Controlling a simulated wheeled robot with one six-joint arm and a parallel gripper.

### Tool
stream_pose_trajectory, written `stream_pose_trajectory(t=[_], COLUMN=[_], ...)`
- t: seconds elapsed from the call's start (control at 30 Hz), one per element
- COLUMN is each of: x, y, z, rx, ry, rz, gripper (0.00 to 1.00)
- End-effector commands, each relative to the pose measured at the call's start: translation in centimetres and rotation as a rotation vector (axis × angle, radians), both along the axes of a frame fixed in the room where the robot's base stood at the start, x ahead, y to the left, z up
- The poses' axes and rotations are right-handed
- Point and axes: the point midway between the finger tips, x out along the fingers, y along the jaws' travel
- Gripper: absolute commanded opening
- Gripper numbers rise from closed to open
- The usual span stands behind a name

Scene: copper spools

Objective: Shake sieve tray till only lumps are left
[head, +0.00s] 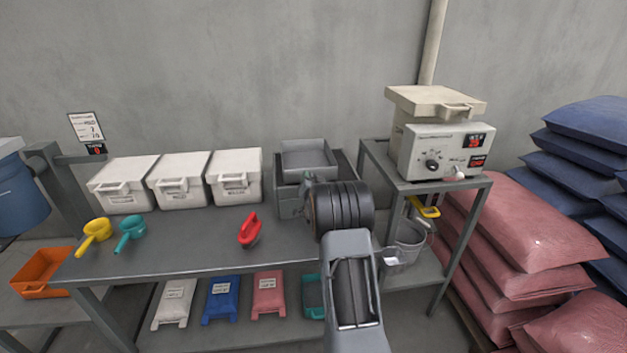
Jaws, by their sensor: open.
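The grey sieve tray (306,146) sits on top of a darker grey box-like stand (290,176) at the right end of the bench. I cannot see clearly what lies in the tray from here. My gripper (307,187) is at the near right side of this stand, just below the tray in the picture. My black ribbed wrist hides most of it and part of the stand. It is open, and I see nothing held in it. I cannot tell whether it touches the stand or the tray.
White lidded bins (180,180) line the back of the bench (185,243). A control box (440,152) stands on a side table at right, beside stacked sacks (530,232). The bench's middle is clear.

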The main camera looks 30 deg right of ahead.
Motion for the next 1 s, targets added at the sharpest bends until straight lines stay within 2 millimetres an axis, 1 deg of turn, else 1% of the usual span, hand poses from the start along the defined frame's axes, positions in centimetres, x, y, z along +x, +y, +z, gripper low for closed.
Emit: stream_pose_trajectory(t=[0.33, 0.37, 0.9, 0.97, 1.0], x=[0.22, 0.22, 0.2, 0.19, 0.19], y=[-0.14, -0.13, -0.13, -0.13, -0.13], z=[0.0, 0.0, -0.01, -0.02, -0.02], rx=[0.0, 0.0, 0.0, 0.0, 0.0], ry=[0.0, 0.0, 0.0, 0.0, 0.0], rz=[0.0, 0.0, 0.0, 0.0, 0.0], gripper=[0.58, 0.56, 0.05, 0.0, 0.0])
